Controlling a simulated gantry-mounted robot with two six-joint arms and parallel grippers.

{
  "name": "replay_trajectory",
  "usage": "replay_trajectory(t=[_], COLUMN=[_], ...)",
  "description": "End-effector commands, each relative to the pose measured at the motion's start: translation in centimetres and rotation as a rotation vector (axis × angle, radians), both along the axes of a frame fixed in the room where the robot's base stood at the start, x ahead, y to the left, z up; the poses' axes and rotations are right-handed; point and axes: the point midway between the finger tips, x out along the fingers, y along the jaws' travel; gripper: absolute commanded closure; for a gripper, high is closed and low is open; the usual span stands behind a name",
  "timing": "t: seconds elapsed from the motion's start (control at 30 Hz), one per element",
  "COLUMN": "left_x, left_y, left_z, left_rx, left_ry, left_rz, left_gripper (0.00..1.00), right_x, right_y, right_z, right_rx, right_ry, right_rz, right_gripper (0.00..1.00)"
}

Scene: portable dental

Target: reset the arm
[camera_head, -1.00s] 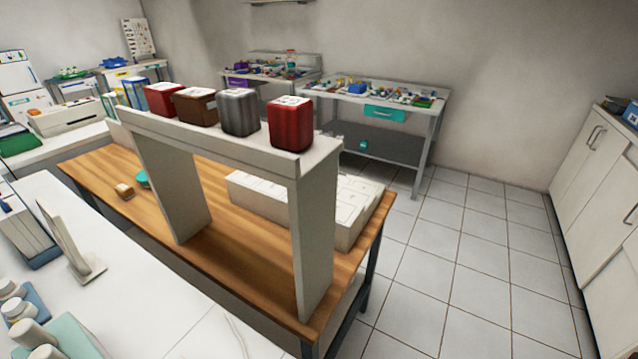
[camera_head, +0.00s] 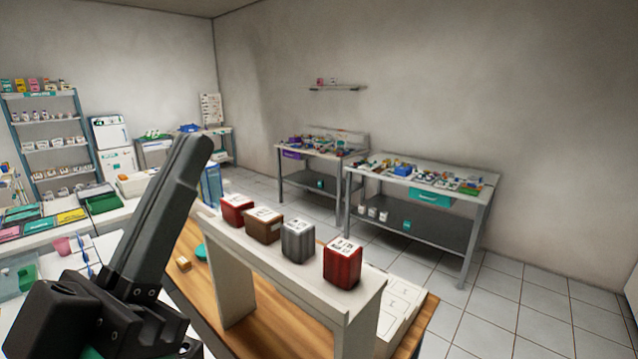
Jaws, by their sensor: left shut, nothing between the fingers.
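My left gripper (camera_head: 190,165) rises from the lower left corner of the head view. Its dark fingers lie together and point up and to the right. It is shut with nothing visible in it. It stands in front of the white counter and the left end of the wooden table, apart from the canisters as far as I can tell. My right gripper is not in view.
A white shelf stand (camera_head: 238,290) on the wooden table (camera_head: 274,328) bears red, brown and grey canisters and another red canister (camera_head: 342,263). Metal workbenches (camera_head: 470,228) stand at the back. Tiled floor is clear at right.

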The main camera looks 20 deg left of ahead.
Motion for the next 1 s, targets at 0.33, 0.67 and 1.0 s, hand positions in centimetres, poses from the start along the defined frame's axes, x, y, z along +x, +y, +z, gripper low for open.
replay_trajectory(t=[0.33,0.67,1.0], left_x=[0.2,0.2,0.2], left_y=[-0.2,-0.2,-0.2], left_z=[15.0,31.5,38.2], left_rx=[0.029,0.028,0.027], left_ry=[0.007,0.007,0.007], left_rz=[0.023,0.021,0.020], left_gripper=[1.00,1.00,1.00], right_x=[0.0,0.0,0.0], right_y=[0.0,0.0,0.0], right_z=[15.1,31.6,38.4], right_rx=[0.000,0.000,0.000], right_ry=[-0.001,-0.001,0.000], right_rz=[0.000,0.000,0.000], right_gripper=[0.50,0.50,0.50])
